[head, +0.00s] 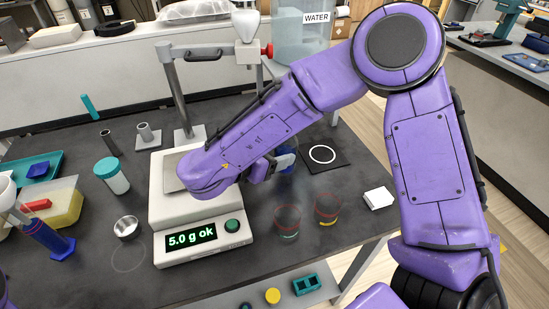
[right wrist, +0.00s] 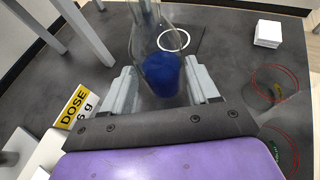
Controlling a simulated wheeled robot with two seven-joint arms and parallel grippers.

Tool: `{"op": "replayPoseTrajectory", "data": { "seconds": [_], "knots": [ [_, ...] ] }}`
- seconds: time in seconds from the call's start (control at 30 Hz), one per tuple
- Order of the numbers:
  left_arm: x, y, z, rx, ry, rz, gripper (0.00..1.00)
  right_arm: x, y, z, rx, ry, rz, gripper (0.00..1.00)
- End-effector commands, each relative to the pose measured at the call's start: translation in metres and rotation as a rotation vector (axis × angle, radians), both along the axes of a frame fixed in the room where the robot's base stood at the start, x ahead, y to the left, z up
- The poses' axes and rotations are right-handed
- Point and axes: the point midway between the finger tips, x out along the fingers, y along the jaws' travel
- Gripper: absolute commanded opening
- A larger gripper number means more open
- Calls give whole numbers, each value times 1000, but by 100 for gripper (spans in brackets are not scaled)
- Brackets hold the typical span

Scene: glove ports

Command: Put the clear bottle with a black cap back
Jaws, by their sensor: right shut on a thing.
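My right gripper (right wrist: 163,92) is shut on a clear bottle (right wrist: 157,55) with dark blue contents. The bottle looks tilted, and its top runs out of the right wrist view, so I cannot see a black cap. In the head view the bottle (head: 287,160) is mostly hidden behind my right forearm, between the scale and a black square mat (head: 335,165). The mat has a white ring (head: 322,154) on it. In the right wrist view the ring (right wrist: 185,38) shows just behind the bottle. My left gripper is out of view.
The scale (head: 185,250) reads "5.0 g ok". Two clear, red-rimmed cups (head: 288,220) and (head: 328,208) and a white block (head: 378,198) stand to the right. A teal-capped jar (head: 112,175) and metal cup (head: 127,227) stand left. A water tank (head: 300,45) is behind.

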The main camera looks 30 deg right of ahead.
Motion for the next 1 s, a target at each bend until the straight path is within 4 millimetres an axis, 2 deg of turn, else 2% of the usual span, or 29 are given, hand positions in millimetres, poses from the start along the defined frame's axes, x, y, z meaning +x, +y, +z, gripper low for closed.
{"op": "replayPoseTrajectory", "data": {
  "seconds": [0.03, 0.2, 0.57, 0.6, 0.63, 0.67, 0.9, 1.0],
  "knots": [
    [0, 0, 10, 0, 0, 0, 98, -1, 1, -7, -1, 8, 1, 14],
    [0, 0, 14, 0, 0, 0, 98, -1, 1, -27, 0, 2, 0, 14],
    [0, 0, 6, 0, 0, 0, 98, -1, 1, -33, 1, 0, 0, 14],
    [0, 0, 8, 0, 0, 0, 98, -1, 1, -31, 1, 2, -1, 72],
    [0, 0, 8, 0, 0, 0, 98, -1, 1, -31, 1, 2, -1, 82],
    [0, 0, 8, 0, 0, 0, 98, -1, 1, -31, 1, 2, -1, 86],
    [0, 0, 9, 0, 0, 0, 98, -1, 1, -30, 1, 2, -1, 86],
    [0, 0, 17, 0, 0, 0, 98, -1, 1, -23, 1, 2, -1, 86]
  ]
}}
